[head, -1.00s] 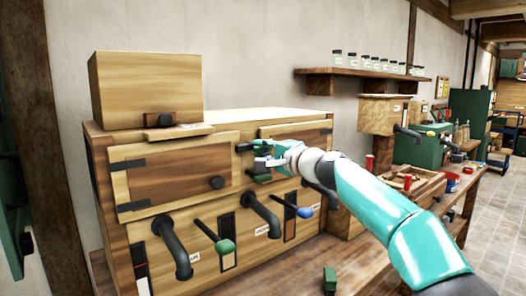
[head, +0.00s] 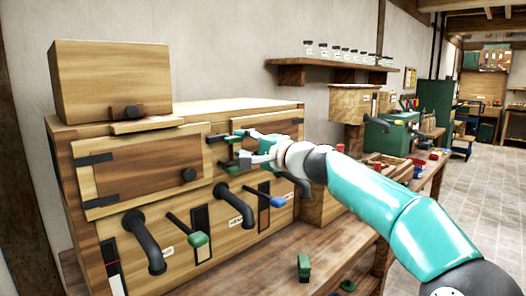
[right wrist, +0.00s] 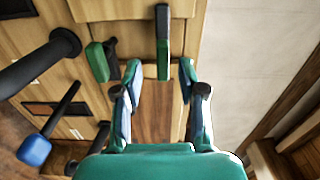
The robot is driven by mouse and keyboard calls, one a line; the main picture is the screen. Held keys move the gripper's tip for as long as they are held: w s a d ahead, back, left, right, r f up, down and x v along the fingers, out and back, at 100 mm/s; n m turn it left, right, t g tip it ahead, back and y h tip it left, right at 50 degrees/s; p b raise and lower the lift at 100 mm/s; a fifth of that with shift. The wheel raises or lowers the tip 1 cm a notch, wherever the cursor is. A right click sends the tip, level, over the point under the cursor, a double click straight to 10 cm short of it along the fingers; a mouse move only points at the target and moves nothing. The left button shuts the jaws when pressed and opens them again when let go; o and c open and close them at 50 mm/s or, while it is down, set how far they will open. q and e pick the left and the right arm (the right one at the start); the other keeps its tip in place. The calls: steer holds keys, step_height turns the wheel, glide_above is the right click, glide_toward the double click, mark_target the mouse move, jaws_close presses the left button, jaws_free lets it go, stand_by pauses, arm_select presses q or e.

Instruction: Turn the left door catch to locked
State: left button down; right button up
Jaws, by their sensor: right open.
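The left door (head: 140,168) of the wooden cabinet is closed, with a round black knob (head: 188,175) and dark hinge straps on its left. A dark bar (head: 217,138) lies level at the door's upper right edge. It appears to be the catch, though a hinge strap is possible. In the right wrist view, a green-edged dark bar (right wrist: 162,42) stands ahead between the fingers. My right gripper (head: 236,149) is open at the gap between the two doors, fingers one above the other. I cannot tell whether it touches the bar. My left gripper is out of view.
Below the doors are black spouts (head: 145,243), a green-handled lever (head: 198,240) and a blue-handled lever (head: 278,201). A green block (head: 304,266) sits on the bench in front. A wooden box (head: 112,80) stands on the cabinet. A jar shelf (head: 330,66) hangs behind.

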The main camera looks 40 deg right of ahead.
steer(key=s, duration=0.7)
steer(key=shift+s+d, duration=0.2)
steer(key=shift+d, duration=0.05)
steer(key=shift+f, duration=0.1)
